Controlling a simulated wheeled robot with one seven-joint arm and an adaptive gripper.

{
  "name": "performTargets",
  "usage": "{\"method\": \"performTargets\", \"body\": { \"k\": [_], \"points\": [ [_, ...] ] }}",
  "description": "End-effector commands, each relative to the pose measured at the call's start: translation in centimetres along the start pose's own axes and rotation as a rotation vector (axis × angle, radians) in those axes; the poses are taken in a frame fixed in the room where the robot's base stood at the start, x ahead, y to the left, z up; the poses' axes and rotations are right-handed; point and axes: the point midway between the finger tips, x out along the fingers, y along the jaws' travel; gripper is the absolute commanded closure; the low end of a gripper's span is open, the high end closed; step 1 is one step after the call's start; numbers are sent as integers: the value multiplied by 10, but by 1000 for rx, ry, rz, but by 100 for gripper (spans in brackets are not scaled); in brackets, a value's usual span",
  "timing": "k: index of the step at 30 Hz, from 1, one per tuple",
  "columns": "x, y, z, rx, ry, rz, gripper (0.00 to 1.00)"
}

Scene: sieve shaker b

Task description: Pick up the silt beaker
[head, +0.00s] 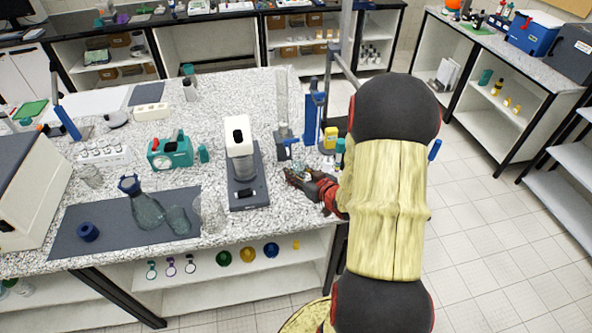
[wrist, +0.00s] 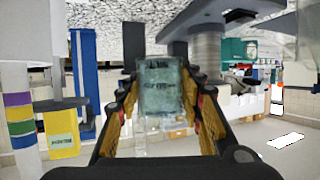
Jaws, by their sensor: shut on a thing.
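A clear, greenish glass beaker (wrist: 161,88) with dark, unreadable markings stands upright between my fingers in the wrist view. I take it to be the silt beaker. My gripper (wrist: 162,98) is shut on it, with a finger along each side. In the head view my gripper (head: 300,178) is at the right part of the speckled bench, just right of the white and dark grey device. The beaker is mostly hidden by the fingers there. Whether its base touches the bench cannot be told.
The white device on a dark base (head: 246,195) stands left of my gripper. A tall blue stand (head: 313,115) and a yellow-labelled container (head: 330,138) are behind it. A dark mat (head: 100,235) with glass vessels lies at left. A clear glass beaker (head: 210,212) stands at the mat's right edge.

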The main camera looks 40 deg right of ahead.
Motion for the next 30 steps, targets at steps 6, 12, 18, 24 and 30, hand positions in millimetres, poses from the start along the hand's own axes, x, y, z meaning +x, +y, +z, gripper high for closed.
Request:
{"method": "performTargets", "body": {
  "k": [6,12,18,24,30],
  "points": [
    [-9,-3,0,0,0,-1,97],
    [-13,-4,-1,-1,0,0,97],
    [-14,-4,0,0,0,0,97],
    [-15,-4,0,0,0,0,97],
    [-15,-4,0,0,0,0,97]
  ]
}}
